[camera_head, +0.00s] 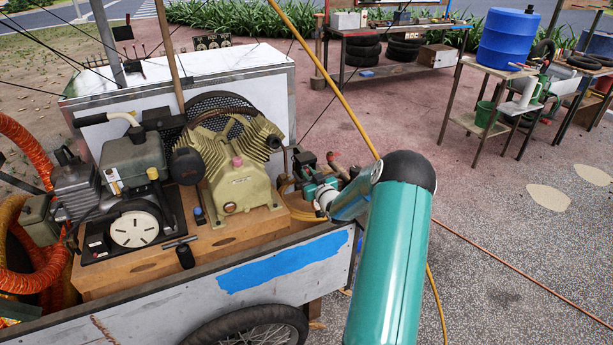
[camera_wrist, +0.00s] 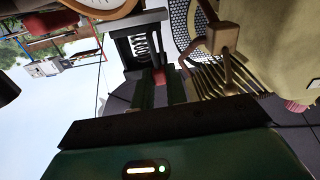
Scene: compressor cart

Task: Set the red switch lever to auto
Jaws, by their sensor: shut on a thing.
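The red switch lever (camera_wrist: 158,76) shows as a small red piece at the lower edge of a dark switch box (camera_wrist: 140,45) in the wrist view. My gripper (camera_wrist: 161,88) has its two green fingers on either side of the lever and is shut on it. The fingers hide part of the lever, and I cannot read any auto mark. In the head view my teal gripper (camera_head: 318,188) is at the right end of the compressor; the lever cannot be made out there.
The tan compressor pump (camera_head: 238,165) and the engine (camera_head: 130,165) stand left of my gripper on the cart (camera_head: 190,300). A yellow pole (camera_head: 330,85) crosses near my arm. Open pavement lies to the right.

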